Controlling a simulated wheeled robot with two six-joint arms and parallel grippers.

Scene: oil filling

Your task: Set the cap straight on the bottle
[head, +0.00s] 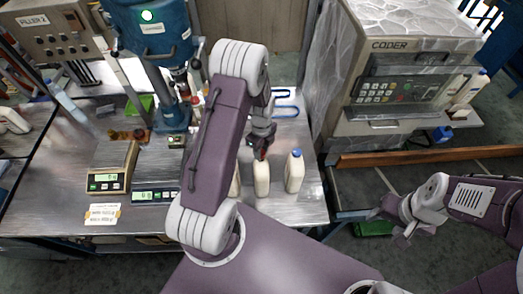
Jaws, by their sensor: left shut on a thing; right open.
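A cream bottle (262,180) stands upright near the front right of the steel bench. My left gripper (263,150) points down right over its neck and is shut on a small reddish thing, which looks like the cap. The fingers hide most of the cap and the bottle's mouth, so I cannot tell whether the cap sits level or touches the neck. My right gripper (393,216) is open and empty, off the bench to the right.
A blue-capped bottle (295,172) stands close on the right; another bottle (235,186) is mostly hidden behind my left arm. Scales (108,168), a blue filler (150,45) and a green tray (140,106) are on the left. The coder (405,75) stands right.

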